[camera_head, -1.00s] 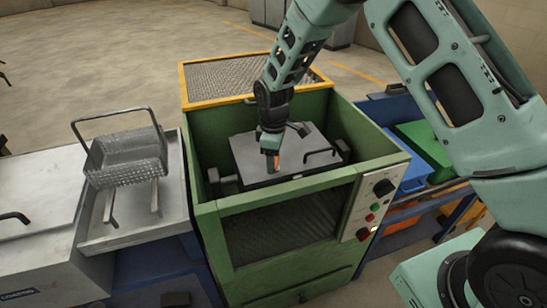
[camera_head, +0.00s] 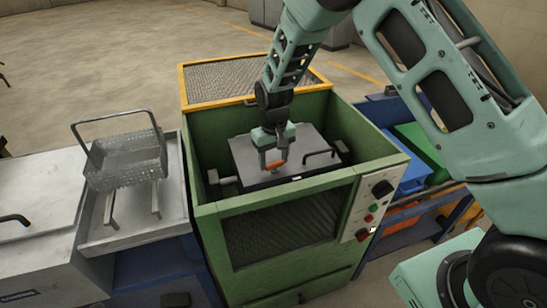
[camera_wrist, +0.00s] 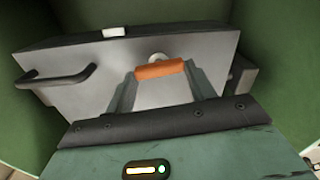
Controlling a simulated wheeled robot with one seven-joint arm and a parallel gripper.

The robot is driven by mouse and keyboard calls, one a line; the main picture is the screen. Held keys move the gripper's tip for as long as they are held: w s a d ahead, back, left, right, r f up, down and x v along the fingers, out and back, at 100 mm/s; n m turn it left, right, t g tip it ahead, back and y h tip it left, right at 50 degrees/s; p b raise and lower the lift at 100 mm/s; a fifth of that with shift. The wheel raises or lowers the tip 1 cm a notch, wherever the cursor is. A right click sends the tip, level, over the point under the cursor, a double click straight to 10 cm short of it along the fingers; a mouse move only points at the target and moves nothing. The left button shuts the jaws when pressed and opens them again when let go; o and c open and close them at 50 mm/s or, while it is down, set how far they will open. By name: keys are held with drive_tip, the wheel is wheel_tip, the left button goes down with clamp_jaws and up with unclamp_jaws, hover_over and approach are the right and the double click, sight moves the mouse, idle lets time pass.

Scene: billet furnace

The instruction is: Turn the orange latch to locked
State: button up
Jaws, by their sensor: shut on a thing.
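The orange latch (camera_head: 274,166) sits on the grey metal lid (camera_head: 245,155) inside the green furnace housing. In the wrist view the latch (camera_wrist: 160,69) lies crosswise between the fingertips of my gripper (camera_wrist: 161,76), with a pale round pivot just beyond it. My gripper (camera_head: 275,160) reaches down into the housing and is shut on the latch. In the wrist view a black handle (camera_wrist: 57,76) is at the left of the lid, and a small white block (camera_wrist: 114,32) is at its far edge. The latch's locked mark cannot be made out.
Green housing walls (camera_head: 300,193) surround the lid closely. A control panel (camera_head: 372,205) with a black knob and buttons is at the front right. A wire basket (camera_head: 125,160) stands on a metal tray at left. Blue and green bins (camera_head: 425,145) are at right.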

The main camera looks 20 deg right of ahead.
drive_tip(key=shift+m, duration=0.8)
drive_tip(key=o, duration=1)
wheel_tip(320, 180, up, 17)
drive_tip(key=shift+r+b, duration=0.2)
drive_tip(key=shift+b, duration=0.6)
drive_tip(key=s+a+r+n+y, duration=0.15)
drive_tip(key=s+a, duration=0.25)
drive_tip(key=s, duration=0.4)
drive_tip(key=s+a+r+n, duration=0.1)
drive_tip(key=s+a+n, duration=0.15)
drive_tip(key=s, duration=0.45)
drive_tip(key=s+f+n, duration=0.1)
drive_tip(key=s, duration=0.5)
drive_tip(key=s+n, duration=0.1)
drive_tip(key=s, duration=0.5)
drive_tip(key=s+f+n+h, duration=0.1)
drive_tip(key=s, duration=0.6)
drive_tip(key=shift+d+f+n, duration=0.2)
drive_tip(key=shift+f+n, duration=0.1)
drive_tip(key=shift+f, duration=0.05)
